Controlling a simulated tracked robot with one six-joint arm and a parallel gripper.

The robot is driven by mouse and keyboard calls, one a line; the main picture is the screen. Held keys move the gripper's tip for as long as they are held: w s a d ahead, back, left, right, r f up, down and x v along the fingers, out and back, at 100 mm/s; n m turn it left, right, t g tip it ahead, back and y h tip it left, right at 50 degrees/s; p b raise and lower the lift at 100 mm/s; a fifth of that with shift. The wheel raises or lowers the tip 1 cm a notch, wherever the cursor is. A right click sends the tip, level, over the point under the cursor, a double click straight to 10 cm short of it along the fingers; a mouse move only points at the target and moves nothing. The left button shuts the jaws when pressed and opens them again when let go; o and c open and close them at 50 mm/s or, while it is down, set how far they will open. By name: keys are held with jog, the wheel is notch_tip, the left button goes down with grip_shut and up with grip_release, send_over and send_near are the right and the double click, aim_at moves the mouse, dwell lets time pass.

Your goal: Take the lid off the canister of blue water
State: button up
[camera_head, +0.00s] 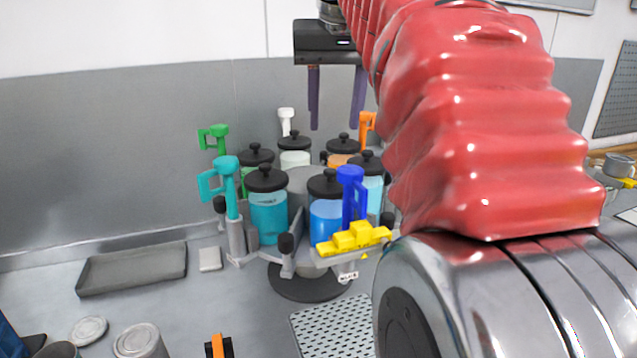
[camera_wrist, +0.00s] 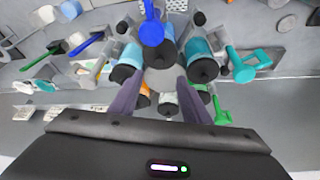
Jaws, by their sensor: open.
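The canister of blue water (camera_head: 326,218) stands upright at the front of a round carrier in the head view. Its black knobbed lid (camera_head: 325,186) is on it. A blue handled agitator (camera_head: 350,190) stands close at its right and covers part of it. In the wrist view the blue canister (camera_wrist: 169,33) is at the top middle, partly behind the blue agitator (camera_wrist: 151,31). My gripper (camera_head: 336,128) is open and empty, fingers pointing down, above the rear of the carrier. In the wrist view my gripper (camera_wrist: 158,80) has its fingers apart over the hub area, touching no lid that I can see.
A teal canister (camera_head: 268,218) with a teal agitator (camera_head: 229,180) is on the left, a light blue canister (camera_head: 375,190) on the right. Several lidded canisters stand behind. A yellow clamp (camera_head: 353,238) is in front.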

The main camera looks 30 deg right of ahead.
send_over(330, 171)
jog(key=s+a, duration=0.1)
jog(key=s, duration=0.1)
notch_tip(330, 171, down, 7)
jog(key=shift+s+a+r, duration=0.1)
jog(key=shift+s, duration=0.05)
jog(key=shift+x, duration=2.65)
grip_shut()
jog(key=shift+r, duration=0.1)
notch_tip(330, 171, up, 10)
